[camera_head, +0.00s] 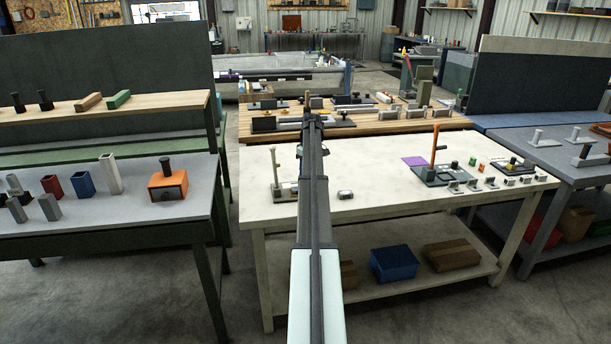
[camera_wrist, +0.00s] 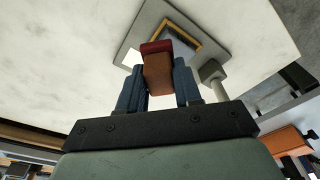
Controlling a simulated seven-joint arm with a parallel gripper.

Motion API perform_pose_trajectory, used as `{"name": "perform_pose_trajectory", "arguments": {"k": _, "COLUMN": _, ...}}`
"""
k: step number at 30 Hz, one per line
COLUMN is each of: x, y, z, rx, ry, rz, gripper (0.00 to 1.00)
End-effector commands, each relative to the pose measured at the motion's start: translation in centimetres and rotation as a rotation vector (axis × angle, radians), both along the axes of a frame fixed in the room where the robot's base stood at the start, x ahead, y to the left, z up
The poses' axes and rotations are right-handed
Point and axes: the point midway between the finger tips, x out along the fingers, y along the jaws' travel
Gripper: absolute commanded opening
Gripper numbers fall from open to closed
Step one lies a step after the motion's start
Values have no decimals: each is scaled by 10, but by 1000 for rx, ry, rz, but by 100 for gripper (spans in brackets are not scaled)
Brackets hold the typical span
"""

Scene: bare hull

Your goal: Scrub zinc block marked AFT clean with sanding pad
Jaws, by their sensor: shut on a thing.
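My gripper (camera_wrist: 158,82) shows in the wrist view, its two blue-grey fingers shut on a brown block with a dark red face, which looks like the sanding pad (camera_wrist: 157,70). Beyond the pad is a grey plate (camera_wrist: 133,38) with a brown-edged frame around a grey face, partly hidden by the pad. I cannot tell whether the pad touches it. A post stands beside the plate. A base with an upright post (camera_head: 276,170) is on the pale table in the head view, partly behind my arm. No AFT marking is readable, so I cannot single out the zinc block.
On the pale table (camera_head: 375,212), a small metal block (camera_head: 345,195) sits right of my arm. Farther right are a fixture with an orange lever (camera_head: 437,143), a purple sheet (camera_head: 414,161) and several small metal pieces. The table's front middle is clear.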

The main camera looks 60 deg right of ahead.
Motion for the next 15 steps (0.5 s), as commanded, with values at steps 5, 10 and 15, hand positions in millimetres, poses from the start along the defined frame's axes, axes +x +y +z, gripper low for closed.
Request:
{"name": "perform_pose_trajectory", "arguments": {"k": 5, "x": 0, "y": 0, "z": 17, "rx": 0, "ry": 0, "rz": 0, "gripper": 5}}
{"name": "perform_pose_trajectory", "arguments": {"k": 10, "x": 0, "y": 0, "z": 30, "rx": 0, "ry": 0, "rz": 0, "gripper": 5}}
{"name": "perform_pose_trajectory", "arguments": {"k": 15, "x": 0, "y": 0, "z": 34, "rx": 1, "ry": 0, "rz": 0, "gripper": 5}}
